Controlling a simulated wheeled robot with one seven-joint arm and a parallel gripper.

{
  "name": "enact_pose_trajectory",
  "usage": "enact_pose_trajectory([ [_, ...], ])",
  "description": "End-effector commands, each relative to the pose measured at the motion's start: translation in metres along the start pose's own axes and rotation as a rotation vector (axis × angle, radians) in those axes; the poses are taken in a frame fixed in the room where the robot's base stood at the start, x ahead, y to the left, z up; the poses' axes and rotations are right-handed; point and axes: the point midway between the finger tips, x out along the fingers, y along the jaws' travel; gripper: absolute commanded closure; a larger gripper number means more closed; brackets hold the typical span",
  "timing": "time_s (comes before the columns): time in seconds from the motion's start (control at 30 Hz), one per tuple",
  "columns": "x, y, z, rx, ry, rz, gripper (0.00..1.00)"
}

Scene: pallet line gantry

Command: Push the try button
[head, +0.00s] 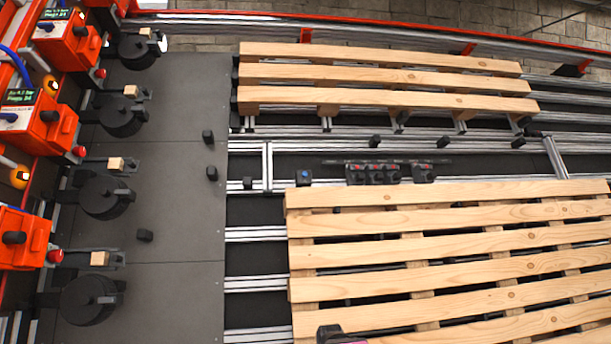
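No label reading "try" is legible, so I cannot tell which button it is. A small black box with a blue top (304,177) sits at the near pallet's upper left corner. To its right, a row of black switch boxes with red parts (373,173) stands on a dark strip between the two pallets. One more such box (423,173) stands just right of that row. I cannot make out my gripper. A dark piece with a purplish top (329,332) is cut off at the bottom edge, and I cannot tell what it is.
A wooden pallet (450,240) fills the lower right, and another pallet (385,77) lies behind it, both on metal rails. Orange machines (40,120) with small screens line the left.

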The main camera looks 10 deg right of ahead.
Motion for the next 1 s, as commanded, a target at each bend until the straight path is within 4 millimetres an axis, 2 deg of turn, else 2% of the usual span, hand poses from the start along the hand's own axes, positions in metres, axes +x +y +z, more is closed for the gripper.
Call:
enact_pose_trajectory([
  [0.13,0.0,0.0,-0.0001,0.0,0.0,0.0,0.51],
  [0.17,0.0001,0.0,-0.0002,0.0,0.0,0.0,0.58],
  [0.2,0.0001,0.0,-0.0002,0.0,0.0,0.0,0.71],
  [0.3,0.0001,0.0,-0.0002,0.0,0.0,0.0,1.0],
  [1.0,0.0001,0.0,-0.0002,0.0,0.0,0.0,1.0],
])
